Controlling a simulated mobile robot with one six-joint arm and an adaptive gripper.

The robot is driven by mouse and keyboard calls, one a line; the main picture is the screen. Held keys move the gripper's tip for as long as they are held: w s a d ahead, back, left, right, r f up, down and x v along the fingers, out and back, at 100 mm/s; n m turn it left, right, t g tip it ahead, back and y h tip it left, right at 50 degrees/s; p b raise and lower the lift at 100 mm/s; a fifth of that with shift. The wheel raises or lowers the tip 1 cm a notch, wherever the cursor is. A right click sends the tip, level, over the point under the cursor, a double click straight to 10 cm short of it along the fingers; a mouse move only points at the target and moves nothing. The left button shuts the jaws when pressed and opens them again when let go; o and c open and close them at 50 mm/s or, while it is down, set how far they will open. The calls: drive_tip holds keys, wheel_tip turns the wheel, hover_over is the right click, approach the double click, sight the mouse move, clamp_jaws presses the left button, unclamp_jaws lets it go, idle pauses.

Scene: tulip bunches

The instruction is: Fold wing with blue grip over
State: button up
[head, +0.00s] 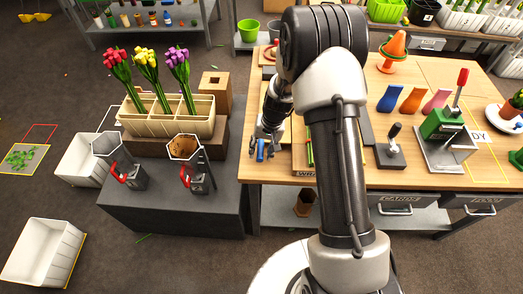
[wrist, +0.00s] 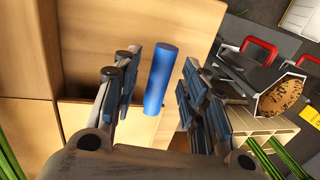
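The blue grip (wrist: 160,78) is a plain blue cylinder standing out from a tan wooden panel (wrist: 95,45), which seems to be the wing. My gripper (wrist: 157,85) is open, with one finger on each side of the blue grip and a gap on both sides. In the head view, my gripper (head: 263,143) points down at the left front edge of the wooden table, with the blue grip (head: 261,151) low between its fingers. My arm hides much of the wrapping station, so the wing's outline and tilt are hard to tell there.
Left of the table, a dark stand (head: 170,205) holds a cream planter (head: 165,118) of red, yellow and purple tulips. Two holders with red handles (head: 192,178) stand in front. A black-handled tool (head: 392,145) and a green press (head: 445,123) stand to the right.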

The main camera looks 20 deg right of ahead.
clamp_jaws()
idle(0.6)
